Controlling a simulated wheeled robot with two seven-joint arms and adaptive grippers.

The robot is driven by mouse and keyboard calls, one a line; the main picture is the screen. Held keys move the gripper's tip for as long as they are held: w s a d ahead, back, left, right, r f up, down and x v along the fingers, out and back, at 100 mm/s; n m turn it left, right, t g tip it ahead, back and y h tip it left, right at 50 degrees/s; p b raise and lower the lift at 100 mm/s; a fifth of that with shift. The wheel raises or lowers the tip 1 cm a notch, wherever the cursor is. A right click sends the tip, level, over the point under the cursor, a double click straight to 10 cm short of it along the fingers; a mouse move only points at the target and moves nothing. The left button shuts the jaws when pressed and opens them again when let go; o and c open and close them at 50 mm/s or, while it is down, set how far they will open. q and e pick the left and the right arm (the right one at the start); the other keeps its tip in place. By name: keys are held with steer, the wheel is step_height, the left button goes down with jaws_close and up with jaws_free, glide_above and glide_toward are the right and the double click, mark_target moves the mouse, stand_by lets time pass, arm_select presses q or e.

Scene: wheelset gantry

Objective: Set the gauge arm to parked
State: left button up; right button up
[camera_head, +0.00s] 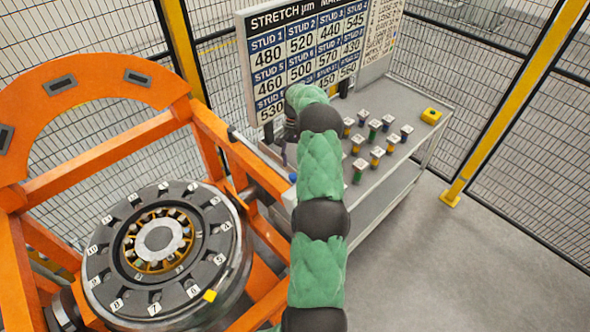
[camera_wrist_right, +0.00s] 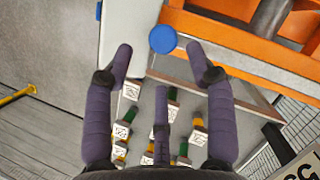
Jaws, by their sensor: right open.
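The gauge arm (camera_head: 262,158) shows in the head view as a slim grey bar along the orange gantry's right side, with a small blue end (camera_head: 293,177). In the right wrist view a round blue knob (camera_wrist_right: 163,39), apparently that end, lies just beyond and between the fingertips. My right gripper (camera_wrist_right: 160,62) is open and empty, its purple fingers spread and apart from the knob. In the head view my right gripper (camera_head: 284,152) is mostly hidden behind my green-sleeved arm, near the bar. My left gripper is not in view.
A grey bench (camera_head: 405,103) holds several white-topped coloured studs (camera_head: 377,153) and a yellow block (camera_head: 431,116). A number board (camera_head: 305,55) stands behind. The orange gantry (camera_head: 95,150) surrounds a numbered wheel hub (camera_head: 160,245). Mesh fencing and a yellow post (camera_head: 515,105) bound the area; floor at right is clear.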

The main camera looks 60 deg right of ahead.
steer(key=v, duration=0.7)
steer(key=shift+d+r, duration=0.15)
steer(key=shift+r, duration=0.1)
